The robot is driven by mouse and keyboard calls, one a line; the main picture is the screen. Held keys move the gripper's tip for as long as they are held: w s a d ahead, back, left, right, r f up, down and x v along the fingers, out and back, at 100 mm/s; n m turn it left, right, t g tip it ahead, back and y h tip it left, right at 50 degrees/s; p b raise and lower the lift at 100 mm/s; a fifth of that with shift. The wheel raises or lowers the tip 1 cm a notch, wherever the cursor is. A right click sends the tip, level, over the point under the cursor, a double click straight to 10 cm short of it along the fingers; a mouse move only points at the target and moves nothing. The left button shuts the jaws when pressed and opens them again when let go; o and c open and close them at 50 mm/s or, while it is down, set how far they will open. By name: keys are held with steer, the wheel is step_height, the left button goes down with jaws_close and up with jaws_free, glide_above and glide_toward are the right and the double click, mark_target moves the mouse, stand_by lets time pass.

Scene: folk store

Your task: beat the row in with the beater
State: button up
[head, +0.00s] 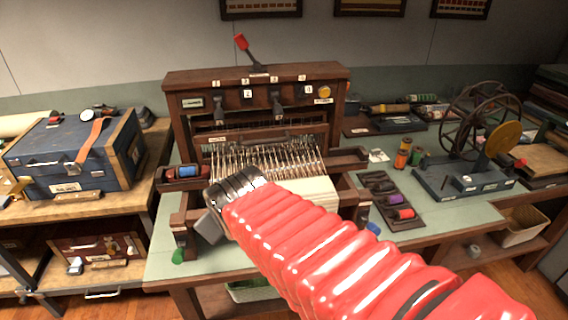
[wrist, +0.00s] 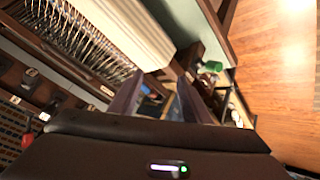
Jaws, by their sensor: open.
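The wooden loom (head: 172,110) stands upright on the green-topped table. A row of shiny upright wires (head: 262,160) spans its middle, and also shows in the wrist view (wrist: 75,38). I cannot tell which bar is the beater. Pale cloth or warp (head: 312,190) lies in front of the wires and shows in the wrist view (wrist: 125,28). A shuttle with a blue bobbin (head: 187,171) sits in the left side tray. My gripper (head: 208,226) is at the loom's front left, partly hidden by my red arm. In the wrist view its fingers (wrist: 160,100) are apart, with nothing clearly held.
A blue chest (head: 75,150) stands on the left bench. A dark tray of bobbins (head: 390,197) and a wheel winder (head: 480,150) are to the loom's right. A red-tipped lever (head: 242,43) rises above the loom. Bare green tabletop (head: 440,215) shows at right front.

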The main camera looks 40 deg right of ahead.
steer(key=w+d+n+t+h, duration=0.3)
steer(key=w+d+n, duration=0.3)
steer(key=d, duration=0.8)
steer(key=s+d+f+n+t+y, duration=0.1)
steer(key=s+d+n+t, duration=0.1)
steer(key=d+n+t, duration=0.3)
steer(key=shift+d+n+t+y, duration=0.35)
steer(key=shift+d+n, duration=0.65)
steer(key=shift+d, duration=0.95)
steer(key=shift+w+f, duration=0.1)
steer(key=shift+w, duration=0.05)
steer(key=x, duration=1)
steer(key=shift+c, duration=0.6)
jaws_close()
